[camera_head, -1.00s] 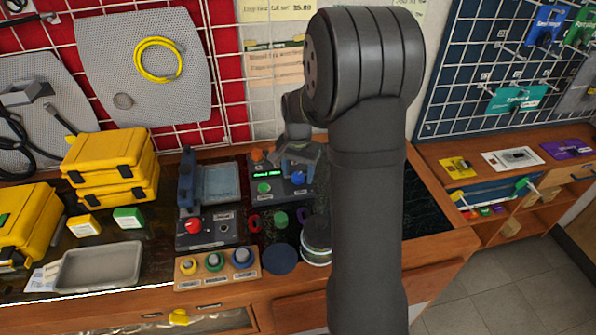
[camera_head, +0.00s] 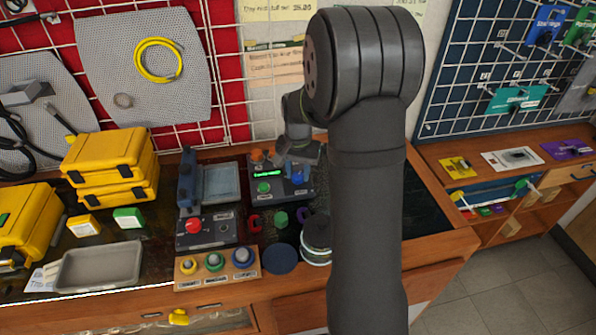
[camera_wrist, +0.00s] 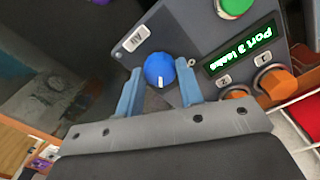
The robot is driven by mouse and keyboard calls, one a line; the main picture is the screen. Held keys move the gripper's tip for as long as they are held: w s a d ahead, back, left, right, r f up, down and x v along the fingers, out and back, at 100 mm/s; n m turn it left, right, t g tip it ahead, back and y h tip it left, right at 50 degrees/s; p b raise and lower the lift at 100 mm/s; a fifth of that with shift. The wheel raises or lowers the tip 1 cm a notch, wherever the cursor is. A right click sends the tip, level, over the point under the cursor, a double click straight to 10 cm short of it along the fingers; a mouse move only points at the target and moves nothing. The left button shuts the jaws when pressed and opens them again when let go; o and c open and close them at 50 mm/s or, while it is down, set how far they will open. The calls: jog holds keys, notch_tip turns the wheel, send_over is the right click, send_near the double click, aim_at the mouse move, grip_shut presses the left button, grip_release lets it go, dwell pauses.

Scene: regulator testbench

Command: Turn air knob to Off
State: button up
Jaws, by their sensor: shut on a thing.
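The blue air knob (camera_wrist: 159,70) sits on a grey panel beside a white label reading AIR (camera_wrist: 137,38). A white mark shows on its side nearest my gripper in the wrist view. My gripper (camera_wrist: 158,74) has its two blue fingers on either side of the knob, shut on it. In the head view my gripper (camera_head: 300,157) is over the right part of the regulator test box (camera_head: 265,192), and my arm covers some of it.
A green-lit display (camera_wrist: 240,47) appears to read "Part 3 leaks". Orange knobs (camera_wrist: 272,82) stand close to the right finger, and a green button (camera_wrist: 235,7) is beyond. A round dark container (camera_head: 316,236) stands in front of the box.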

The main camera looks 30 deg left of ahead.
aim_at(298, 175)
jog(key=n, duration=1.2)
jog(key=shift+r+n, duration=0.1)
jog(key=shift+n, duration=2.1)
jog(key=o, duration=1)
notch_tip(298, 175, up, 17)
jog(key=shift+r, duration=0.2)
jog(key=shift+f, duration=0.15)
